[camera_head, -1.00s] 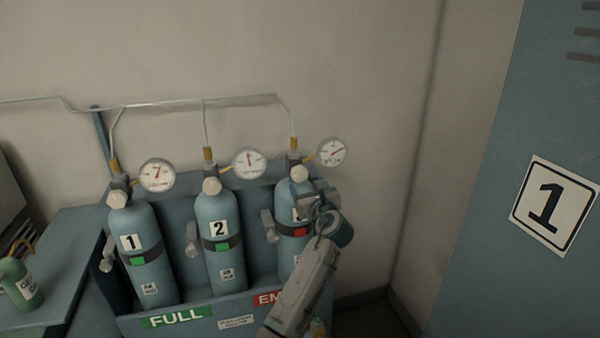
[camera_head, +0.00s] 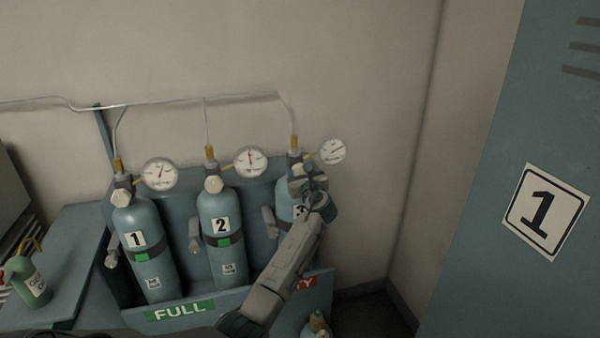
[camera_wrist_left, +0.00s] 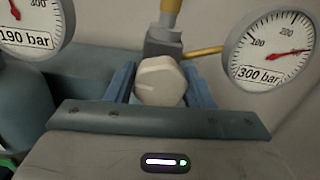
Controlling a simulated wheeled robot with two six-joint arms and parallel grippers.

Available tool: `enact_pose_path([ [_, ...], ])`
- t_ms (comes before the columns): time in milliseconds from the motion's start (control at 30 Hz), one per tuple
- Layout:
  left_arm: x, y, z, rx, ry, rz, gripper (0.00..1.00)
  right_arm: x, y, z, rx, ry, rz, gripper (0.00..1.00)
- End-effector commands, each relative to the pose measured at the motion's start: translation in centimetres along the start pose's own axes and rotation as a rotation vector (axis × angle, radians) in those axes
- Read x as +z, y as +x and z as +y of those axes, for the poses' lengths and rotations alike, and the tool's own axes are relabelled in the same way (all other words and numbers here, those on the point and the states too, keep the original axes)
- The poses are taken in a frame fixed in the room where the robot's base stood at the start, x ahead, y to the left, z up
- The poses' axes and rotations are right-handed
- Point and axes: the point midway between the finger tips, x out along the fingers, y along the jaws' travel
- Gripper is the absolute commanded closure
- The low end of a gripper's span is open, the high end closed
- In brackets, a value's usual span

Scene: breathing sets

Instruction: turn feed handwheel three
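Feed handwheel three is a pale, faceted knob (camera_wrist_left: 160,82) on the valve of the third cylinder (camera_head: 285,198). In the head view my left gripper (camera_head: 306,176) is at that valve and mostly hides the knob. In the left wrist view its two blue fingers (camera_wrist_left: 160,88) stand on either side of the knob, spread apart. They look open around it, and I cannot see firm contact. The third gauge (camera_head: 333,151) is right of the valve; in the wrist view it (camera_wrist_left: 268,50) is marked 300 bar. My right gripper is not in view.
Cylinders 1 (camera_head: 145,245) and 2 (camera_head: 222,235) stand to the left in the blue rack (camera_head: 185,311), with gauges (camera_head: 160,174) and (camera_head: 250,162) beside their valves. A thin pipe runs along the wall above. A blue cabinet (camera_head: 480,240) is at the right.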

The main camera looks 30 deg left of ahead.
Motion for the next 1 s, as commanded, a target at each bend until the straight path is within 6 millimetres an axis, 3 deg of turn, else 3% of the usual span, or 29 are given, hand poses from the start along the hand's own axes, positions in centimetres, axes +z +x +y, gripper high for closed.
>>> enact_pose_path([
  [33,0.0,0.0,0.0,0.000,0.000,0.000,0.62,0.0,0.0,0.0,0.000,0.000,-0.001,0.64],
  [100,0.0,0.0,0.0,0.000,0.000,0.000,0.76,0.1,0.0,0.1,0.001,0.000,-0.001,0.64],
  [567,-0.3,0.0,0.1,0.000,-0.100,-0.001,0.75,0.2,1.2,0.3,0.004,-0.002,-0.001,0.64],
  [1000,-0.6,0.0,0.2,0.000,-0.480,-0.001,0.75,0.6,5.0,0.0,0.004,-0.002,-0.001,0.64],
])
